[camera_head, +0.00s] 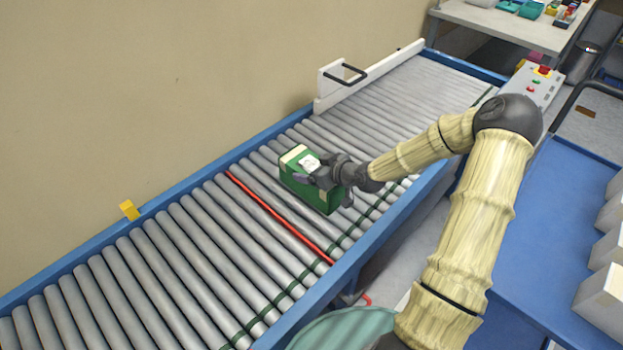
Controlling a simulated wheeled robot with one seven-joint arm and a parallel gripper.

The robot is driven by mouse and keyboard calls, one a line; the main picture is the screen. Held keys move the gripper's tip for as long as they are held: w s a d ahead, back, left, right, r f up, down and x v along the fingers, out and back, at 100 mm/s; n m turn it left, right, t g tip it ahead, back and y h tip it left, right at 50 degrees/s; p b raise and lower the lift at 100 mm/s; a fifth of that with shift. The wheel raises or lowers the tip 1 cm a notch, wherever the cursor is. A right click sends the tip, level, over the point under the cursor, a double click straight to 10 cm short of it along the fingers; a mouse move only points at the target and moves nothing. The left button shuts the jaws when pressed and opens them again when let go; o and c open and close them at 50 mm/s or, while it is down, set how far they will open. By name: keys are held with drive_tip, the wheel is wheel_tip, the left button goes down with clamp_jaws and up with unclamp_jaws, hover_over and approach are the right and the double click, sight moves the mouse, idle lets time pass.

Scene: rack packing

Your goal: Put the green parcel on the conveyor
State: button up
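The green parcel (304,189) is a box with a pale tape strip and a white label on top. It is on or just above the grey rollers of the conveyor (160,264), right of the red line across them; I cannot tell whether it touches them. My gripper (318,178) is at the parcel's top right side, with a finger over the top near the label. The far finger is hidden, so I cannot tell whether the gripper is shut on the parcel.
A white guide plate with a black handle (343,75) stands along the conveyor's far edge. A yellow tab (129,210) is on the wall-side rail. A blue table (553,232) with white boxes (602,302) is at the right. Rollers left of the red line are clear.

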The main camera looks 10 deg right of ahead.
drive_tip(key=c, duration=0.3)
wheel_tip(320, 180, up, 10)
drive_tip(key=shift+r+p, duration=0.1)
drive_tip(key=shift+p, duration=0.6)
drive_tip(key=shift+w, duration=0.1)
